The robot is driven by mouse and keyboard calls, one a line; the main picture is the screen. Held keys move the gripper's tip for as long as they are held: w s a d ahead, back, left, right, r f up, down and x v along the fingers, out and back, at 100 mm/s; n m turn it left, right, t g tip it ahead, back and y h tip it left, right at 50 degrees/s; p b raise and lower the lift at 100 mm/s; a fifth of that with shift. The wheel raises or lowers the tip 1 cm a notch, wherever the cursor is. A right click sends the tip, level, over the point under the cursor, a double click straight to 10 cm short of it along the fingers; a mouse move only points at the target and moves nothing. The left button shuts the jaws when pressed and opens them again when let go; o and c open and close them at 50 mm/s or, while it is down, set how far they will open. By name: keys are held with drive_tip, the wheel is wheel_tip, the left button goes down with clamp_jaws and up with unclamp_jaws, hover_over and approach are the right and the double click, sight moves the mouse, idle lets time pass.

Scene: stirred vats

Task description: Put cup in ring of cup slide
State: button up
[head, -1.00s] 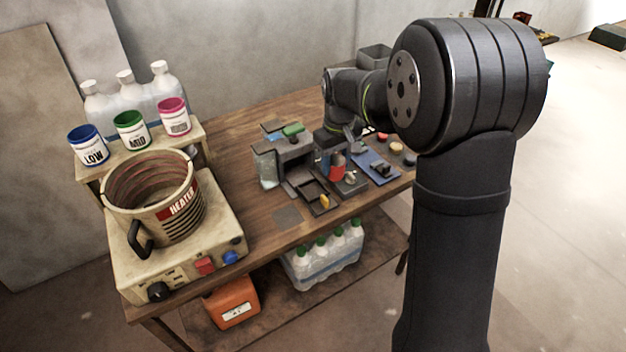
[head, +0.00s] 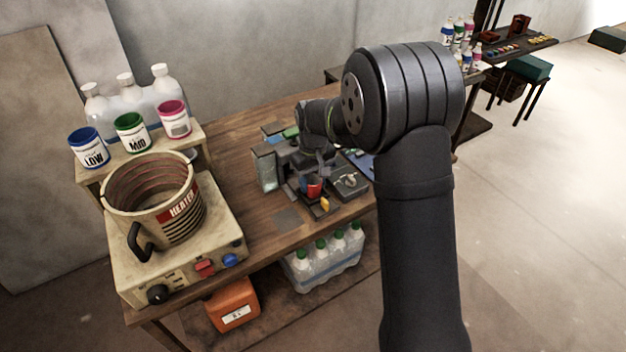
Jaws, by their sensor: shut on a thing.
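A small red cup with some blue on it (head: 313,188) is at the front of the small machine on the wooden table. My gripper (head: 318,171) is above the cup and shut on it; the fingertips are small and partly hidden by my wrist. The cup slide, a dark tray with a yellow tab (head: 325,204), is directly below or around the cup. The cup and my gripper hide most of the slide's ring. I cannot tell whether the cup is inside the ring or just above it.
The grey machine (head: 264,167) stands left of the cup. A dark block with a metal fitting (head: 349,182) is close on the right, and a blue mat (head: 361,162) lies behind it. A heater pot (head: 154,199) stands far left.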

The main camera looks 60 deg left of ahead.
drive_tip(key=shift+f, duration=0.1)
drive_tip(key=o, duration=1)
wheel_tip(320, 180, up, 12)
drive_tip(key=shift+r, duration=0.15)
wheel_tip(320, 180, down, 12)
drive_tip(key=shift+r, duration=1.75)
